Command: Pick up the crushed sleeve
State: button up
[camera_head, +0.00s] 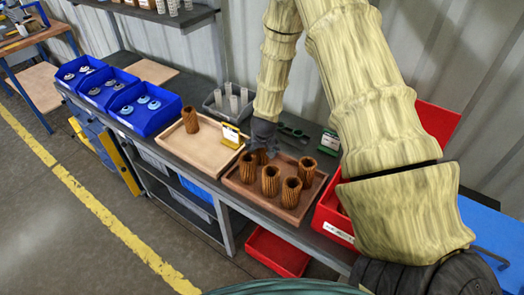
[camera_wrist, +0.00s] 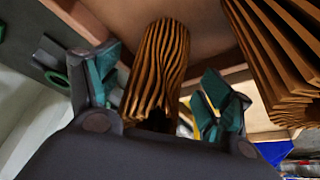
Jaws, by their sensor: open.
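Several brown pleated sleeves stand in a wooden tray (camera_head: 238,184) on the bench. One sleeve (camera_head: 262,157) at the back of this tray is partly hidden under my gripper (camera_head: 264,138). In the wrist view, a sleeve with bent, pinched-in pleats (camera_wrist: 157,65) lies between the two teal-padded fingers of my gripper (camera_wrist: 158,88). It looks like the crushed one. The fingers are open, one on each side of it, with a visible gap on the right side. Another sleeve with straight pleats (camera_wrist: 275,60) is close by at the right.
Other sleeves, such as the front one (camera_head: 270,181), crowd the tray. A lighter tray (camera_head: 178,150) holds one sleeve (camera_head: 190,119) beside a yellow sign (camera_head: 231,136). Blue bins (camera_head: 145,108) stand left; a red bin (camera_head: 333,222) stands right.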

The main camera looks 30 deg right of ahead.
jog(key=c, duration=1.1)
jog(key=shift+r, duration=0.15)
